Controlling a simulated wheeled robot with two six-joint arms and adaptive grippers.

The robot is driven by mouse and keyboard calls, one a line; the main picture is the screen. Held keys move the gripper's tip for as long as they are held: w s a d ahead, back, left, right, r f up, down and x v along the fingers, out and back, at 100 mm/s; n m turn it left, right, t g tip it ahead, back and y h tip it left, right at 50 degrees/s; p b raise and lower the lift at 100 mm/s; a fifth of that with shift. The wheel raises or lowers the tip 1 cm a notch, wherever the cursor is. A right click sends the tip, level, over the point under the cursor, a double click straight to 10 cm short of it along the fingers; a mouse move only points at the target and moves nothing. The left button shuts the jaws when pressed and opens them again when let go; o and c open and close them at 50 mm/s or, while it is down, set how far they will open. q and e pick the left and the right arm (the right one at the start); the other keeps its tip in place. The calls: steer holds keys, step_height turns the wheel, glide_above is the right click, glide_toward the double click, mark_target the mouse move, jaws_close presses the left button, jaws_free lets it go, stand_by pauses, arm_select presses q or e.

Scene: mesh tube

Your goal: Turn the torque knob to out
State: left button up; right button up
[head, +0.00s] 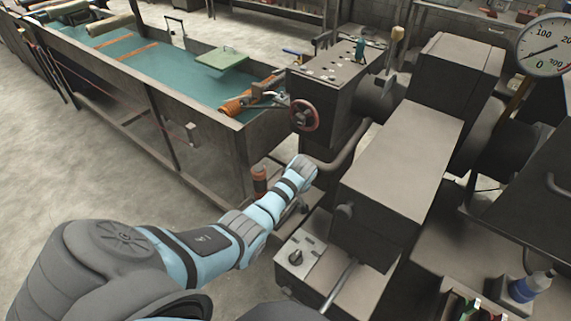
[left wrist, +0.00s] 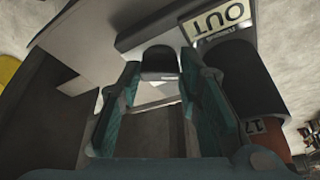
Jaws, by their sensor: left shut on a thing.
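A dark, rounded knob-like part (left wrist: 158,60) sits between the fingertips of my left gripper (left wrist: 157,78) in the left wrist view. The two teal fingers are closed on its sides. Most of the part's shape is hidden by shadow and the fingers. A pale label reading OUT (left wrist: 220,18) is just above and right of it, upside down. In the head view my left arm reaches to the machine below the red handwheel, and its fingers are hidden there. My right gripper is in neither view.
A red-rimmed handwheel (head: 304,115) is just beyond my left wrist. A grey control box with a small dial (head: 295,257) stands below it. A curved pipe (head: 345,150) and a large grey housing (head: 395,165) are to the right. A round gauge (head: 546,46) is at upper right.

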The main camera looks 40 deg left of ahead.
arm_select(q)
steer(key=shift+w, duration=0.1)
steer(key=o, duration=0.9)
steer(key=shift+c, duration=0.2)
steer(key=shift+r, duration=0.1)
steer(key=v, duration=1.1)
steer(key=shift+d+r, duration=0.2)
steer(key=shift+r, duration=0.15)
